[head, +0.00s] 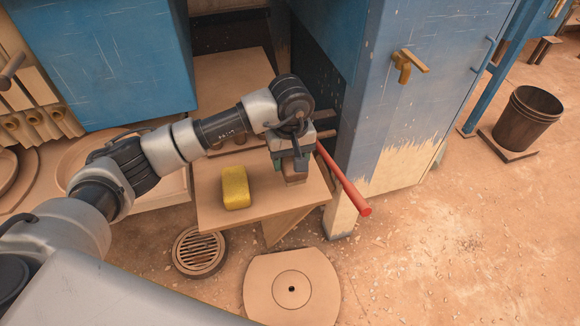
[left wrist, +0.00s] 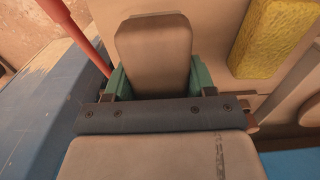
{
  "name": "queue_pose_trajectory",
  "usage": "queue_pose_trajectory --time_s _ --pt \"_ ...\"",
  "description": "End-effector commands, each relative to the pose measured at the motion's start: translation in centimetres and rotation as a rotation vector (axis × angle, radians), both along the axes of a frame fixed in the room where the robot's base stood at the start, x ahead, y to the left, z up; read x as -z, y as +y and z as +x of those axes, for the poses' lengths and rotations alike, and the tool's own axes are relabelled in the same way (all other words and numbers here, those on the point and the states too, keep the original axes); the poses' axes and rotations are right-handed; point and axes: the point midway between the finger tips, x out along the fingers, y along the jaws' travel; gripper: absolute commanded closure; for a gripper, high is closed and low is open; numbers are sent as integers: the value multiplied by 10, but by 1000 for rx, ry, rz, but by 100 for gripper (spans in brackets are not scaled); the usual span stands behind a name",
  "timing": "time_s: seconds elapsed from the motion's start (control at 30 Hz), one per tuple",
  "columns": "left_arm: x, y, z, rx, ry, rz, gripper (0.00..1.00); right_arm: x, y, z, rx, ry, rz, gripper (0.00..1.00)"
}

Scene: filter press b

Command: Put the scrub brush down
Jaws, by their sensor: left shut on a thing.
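My left gripper (head: 290,160) is shut on the scrub brush, a brown block (head: 295,174), over the right part of a small wooden table (head: 258,213). In the left wrist view the brush (left wrist: 154,52) sits between the green finger pads of the gripper (left wrist: 153,85). I cannot tell whether the brush touches the tabletop. Much of it is hidden by the gripper in the head view. My right gripper is not in view.
A yellow sponge (head: 235,187) lies on the table left of the brush; it also shows in the left wrist view (left wrist: 270,38). A red bar (head: 344,182) juts out just right of the gripper. A blue cabinet (head: 405,120) stands to the right.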

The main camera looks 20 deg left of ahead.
Motion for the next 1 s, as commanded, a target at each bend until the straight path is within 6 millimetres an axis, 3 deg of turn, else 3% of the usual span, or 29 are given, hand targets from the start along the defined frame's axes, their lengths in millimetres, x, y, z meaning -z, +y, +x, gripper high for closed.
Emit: queue_pose_trajectory --time_s 0.33,0.73,0.77,0.8,0.9,1.0 --pt "38 1 0 -1 2 -1 64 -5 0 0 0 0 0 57" --pt "45 1 1 0 -2 0 64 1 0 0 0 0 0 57" --pt "44 1 1 0 -2 0 42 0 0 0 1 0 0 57" --pt "43 1 1 0 -1 0 36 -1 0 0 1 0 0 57" --pt "43 1 1 0 -1 0 20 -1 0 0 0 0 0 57" --pt "43 1 1 0 -1 0 19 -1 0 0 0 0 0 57"
